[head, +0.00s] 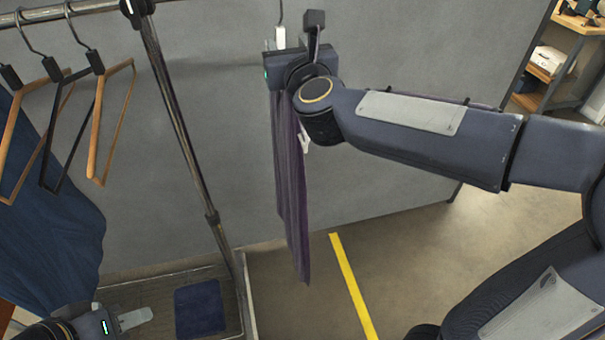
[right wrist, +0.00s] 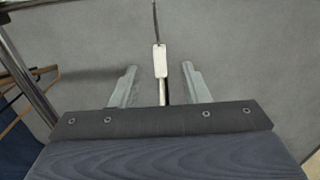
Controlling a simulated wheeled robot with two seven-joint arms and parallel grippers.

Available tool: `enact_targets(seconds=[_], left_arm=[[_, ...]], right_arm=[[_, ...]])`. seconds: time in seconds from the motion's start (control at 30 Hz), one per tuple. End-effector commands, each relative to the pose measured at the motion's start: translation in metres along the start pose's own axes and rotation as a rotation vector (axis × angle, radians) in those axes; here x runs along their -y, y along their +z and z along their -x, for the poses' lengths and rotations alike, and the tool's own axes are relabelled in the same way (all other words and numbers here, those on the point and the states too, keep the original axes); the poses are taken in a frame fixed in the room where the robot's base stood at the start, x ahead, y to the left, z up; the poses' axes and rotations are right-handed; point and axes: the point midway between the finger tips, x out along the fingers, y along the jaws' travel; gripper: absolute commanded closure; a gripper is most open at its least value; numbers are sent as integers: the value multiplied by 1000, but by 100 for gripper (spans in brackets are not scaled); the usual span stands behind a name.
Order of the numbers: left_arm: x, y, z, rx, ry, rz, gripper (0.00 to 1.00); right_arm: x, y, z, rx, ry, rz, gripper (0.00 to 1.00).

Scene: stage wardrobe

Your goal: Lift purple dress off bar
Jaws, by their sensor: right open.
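The purple dress (head: 292,195) hangs down in the head view, to the right of the rack's post. Its upper part is hidden behind my right gripper and wrist. A dark hook with a white tag (head: 280,38) rises above it; what the hook hangs from is out of view. My right gripper (right wrist: 160,88) is open in the right wrist view, with one finger on each side of the hook's stem and below the white tag (right wrist: 160,60). The fingers look apart from the stem. My left gripper (head: 135,318) is low at the left, partly cut off, away from the dress.
A metal rail (head: 75,8) holds several hangers (head: 110,125) and a dark blue garment (head: 45,220). The rack's post (head: 180,115) stands between them and the dress. A grey panel (head: 390,60) is behind. A yellow line (head: 353,285) crosses the floor; shelves (head: 565,60) stand far right.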

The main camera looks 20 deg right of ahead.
Motion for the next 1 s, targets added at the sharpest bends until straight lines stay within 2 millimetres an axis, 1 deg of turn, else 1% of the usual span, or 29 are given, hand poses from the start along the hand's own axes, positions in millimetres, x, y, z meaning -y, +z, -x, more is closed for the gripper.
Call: enact_targets(seconds=[0.23,0.33,0.47,0.6,0.7,0.87,0.9,1.0], left_arm=[[-3,-4,7,0,0,0,64],[-6,-7,13,0,0,0,64],[-11,-12,25,0,0,0,64],[-13,-14,28,0,0,0,64],[-13,-14,28,0,0,0,64],[-12,-14,27,0,0,0,64],[-12,-14,27,0,0,0,64],[-12,-14,27,0,0,0,64]], right_arm=[[0,2,-25,-1,-10,-19,59],[0,4,-37,-2,-9,-17,59],[0,7,-58,-2,-10,-15,59],[-1,4,-74,-2,-8,-16,59],[0,3,-78,0,-8,-16,59],[0,3,-78,1,-8,-16,59],[0,3,-78,1,-8,-16,60],[0,3,-78,1,-8,-16,73]])
